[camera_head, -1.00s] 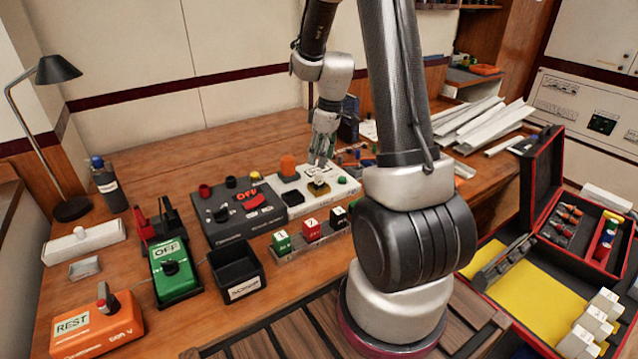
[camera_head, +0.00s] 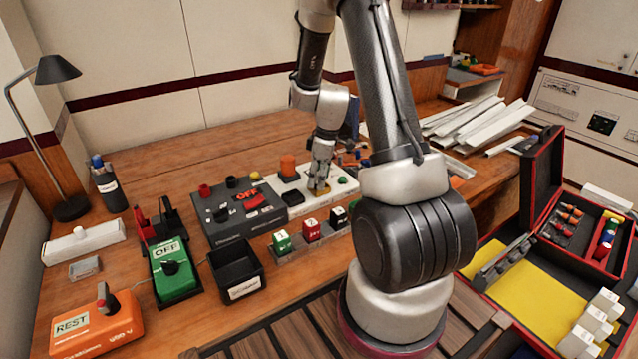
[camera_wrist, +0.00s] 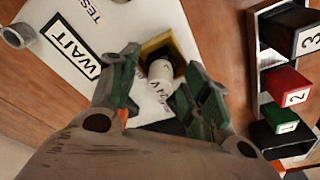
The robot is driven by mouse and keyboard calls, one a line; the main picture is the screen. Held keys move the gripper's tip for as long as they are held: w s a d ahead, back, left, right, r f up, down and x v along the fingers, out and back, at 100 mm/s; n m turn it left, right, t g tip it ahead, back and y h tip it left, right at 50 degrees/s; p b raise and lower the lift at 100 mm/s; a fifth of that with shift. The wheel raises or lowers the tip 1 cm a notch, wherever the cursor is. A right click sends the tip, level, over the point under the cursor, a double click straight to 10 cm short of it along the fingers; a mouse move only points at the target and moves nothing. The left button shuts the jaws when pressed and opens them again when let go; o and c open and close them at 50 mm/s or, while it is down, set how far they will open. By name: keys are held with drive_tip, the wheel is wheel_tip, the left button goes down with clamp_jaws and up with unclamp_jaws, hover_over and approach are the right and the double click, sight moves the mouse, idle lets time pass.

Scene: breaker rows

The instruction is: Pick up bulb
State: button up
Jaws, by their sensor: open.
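The bulb (camera_wrist: 160,78), a pale cylinder with a "24 V" type marking, stands in a square black socket with a yellow rim (camera_wrist: 180,38) on the white test panel (camera_wrist: 92,45). In the wrist view my gripper (camera_wrist: 160,66) is open, with one green-grey finger on each side of the bulb. I cannot tell whether either finger touches it. In the head view my gripper (camera_head: 320,176) is down over the yellow socket (camera_head: 318,190) and hides the bulb.
An orange knob (camera_head: 288,165) and a dark block (camera_head: 292,198) are left of the gripper. A dark grey OFF box (camera_head: 225,212) lies further left. A rack with numbered cubes (camera_head: 311,230) stands in front. Small coloured parts (camera_head: 352,160) are at the right.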

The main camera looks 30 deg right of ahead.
drive_tip(key=c, duration=1)
drive_tip(key=shift+c, duration=0.3)
